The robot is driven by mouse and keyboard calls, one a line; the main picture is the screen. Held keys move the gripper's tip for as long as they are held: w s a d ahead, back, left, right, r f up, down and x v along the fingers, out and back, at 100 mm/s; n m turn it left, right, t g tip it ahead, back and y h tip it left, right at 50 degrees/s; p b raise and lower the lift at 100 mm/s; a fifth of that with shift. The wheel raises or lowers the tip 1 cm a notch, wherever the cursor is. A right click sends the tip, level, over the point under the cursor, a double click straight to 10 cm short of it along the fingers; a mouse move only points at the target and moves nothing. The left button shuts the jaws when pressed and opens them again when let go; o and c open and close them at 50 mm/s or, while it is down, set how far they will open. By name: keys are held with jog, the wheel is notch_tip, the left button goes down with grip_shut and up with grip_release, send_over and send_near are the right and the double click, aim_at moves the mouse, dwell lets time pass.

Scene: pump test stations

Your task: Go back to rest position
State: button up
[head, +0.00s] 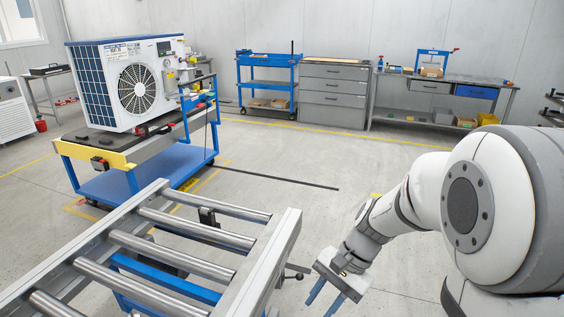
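My gripper (334,294) hangs at the lower middle of the head view, at the end of my white and grey arm. Its two blue fingers point down and to the left, with a visible gap between them. I see nothing between the fingers, though the lower tips lie close to the bottom edge of the picture. The gripper is just right of the roller conveyor (284,246) and appears apart from it.
A white heat pump unit (105,86) stands on a blue wheeled cart (116,186) at the left. A blue trolley (267,87), a grey drawer cabinet (334,93) and a workbench (440,84) line the back wall. Open floor lies between them and the conveyor.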

jog(key=s+d+r+n+t+h+p, duration=0.2)
jog(key=s+d+r+n+p, duration=0.1)
jog(key=r, duration=0.4)
jog(key=s+d+r+n+t+h+p, duration=0.3)
jog(key=s+r+n+p, duration=0.1)
jog(key=r, duration=0.4)
jog(key=shift+d+r+h, duration=0.25)
jog(key=shift+d+h, duration=0.05)
jog(key=shift+s, duration=0.1)
